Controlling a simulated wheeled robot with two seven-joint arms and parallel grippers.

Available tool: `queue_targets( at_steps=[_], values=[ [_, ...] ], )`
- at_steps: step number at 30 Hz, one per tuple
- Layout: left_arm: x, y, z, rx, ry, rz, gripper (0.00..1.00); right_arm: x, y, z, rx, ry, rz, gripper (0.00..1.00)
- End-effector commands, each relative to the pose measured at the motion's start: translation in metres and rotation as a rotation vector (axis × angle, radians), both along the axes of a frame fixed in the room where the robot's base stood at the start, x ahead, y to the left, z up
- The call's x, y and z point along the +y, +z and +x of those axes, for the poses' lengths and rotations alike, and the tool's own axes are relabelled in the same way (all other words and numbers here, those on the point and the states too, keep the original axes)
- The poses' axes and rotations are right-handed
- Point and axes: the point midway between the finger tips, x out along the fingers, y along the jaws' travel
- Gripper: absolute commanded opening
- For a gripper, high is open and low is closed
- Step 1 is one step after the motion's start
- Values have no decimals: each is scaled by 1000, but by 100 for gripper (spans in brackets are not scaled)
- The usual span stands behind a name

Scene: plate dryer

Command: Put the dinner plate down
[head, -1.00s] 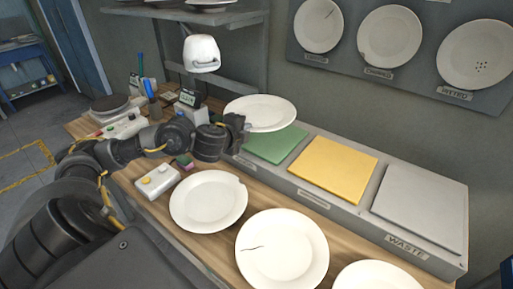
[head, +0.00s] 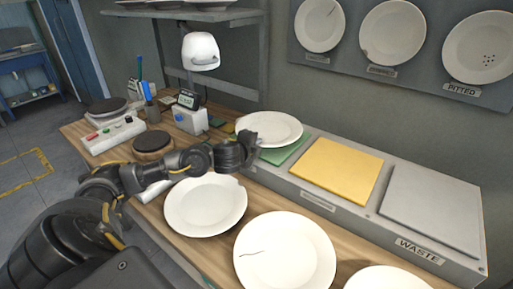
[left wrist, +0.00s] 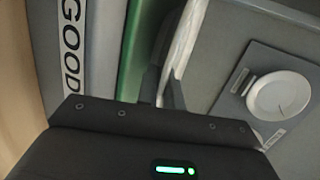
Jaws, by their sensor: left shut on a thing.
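The white dinner plate (head: 272,126) is held over the green pad (head: 290,152), the leftmost pad on the long grey bench unit. My left gripper (head: 252,140) is shut on the plate's near-left rim. In the left wrist view the plate (left wrist: 186,40) shows nearly edge-on between the fingers, beside the green pad (left wrist: 134,50) and a "GOOD" label (left wrist: 72,45). The plate covers much of the green pad in the head view. I cannot tell how small the gap between them is. My right gripper is not in view.
A yellow pad (head: 337,171) and a grey "WASTE" pad (head: 432,205) lie to the right, both bare. A chipped plate (head: 205,205), a cracked plate (head: 285,255) and another plate (head: 387,280) lie on the wooden bench. A white lamp (head: 200,50) hangs behind.

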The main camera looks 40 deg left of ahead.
Motion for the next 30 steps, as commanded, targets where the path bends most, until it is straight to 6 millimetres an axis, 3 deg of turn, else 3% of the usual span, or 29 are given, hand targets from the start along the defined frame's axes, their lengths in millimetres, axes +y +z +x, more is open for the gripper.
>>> queue_targets(
  at_steps=[8, 9, 11, 20, 26, 30],
  values=[
    [1, 1, 0, -3, 2, -1, 0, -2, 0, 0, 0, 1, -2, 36],
    [0, -1, 0, 2, 1, 0, 11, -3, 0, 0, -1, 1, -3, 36],
    [0, -1, 0, 2, 1, 0, 18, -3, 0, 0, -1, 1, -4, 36],
    [0, 1, -1, 1, 1, 0, 18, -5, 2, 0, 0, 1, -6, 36],
    [-4, 10, -24, 3, 0, 3, 18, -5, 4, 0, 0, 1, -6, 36],
    [-11, 22, -52, 3, -2, 4, 18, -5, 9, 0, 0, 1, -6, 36]
  ],
)
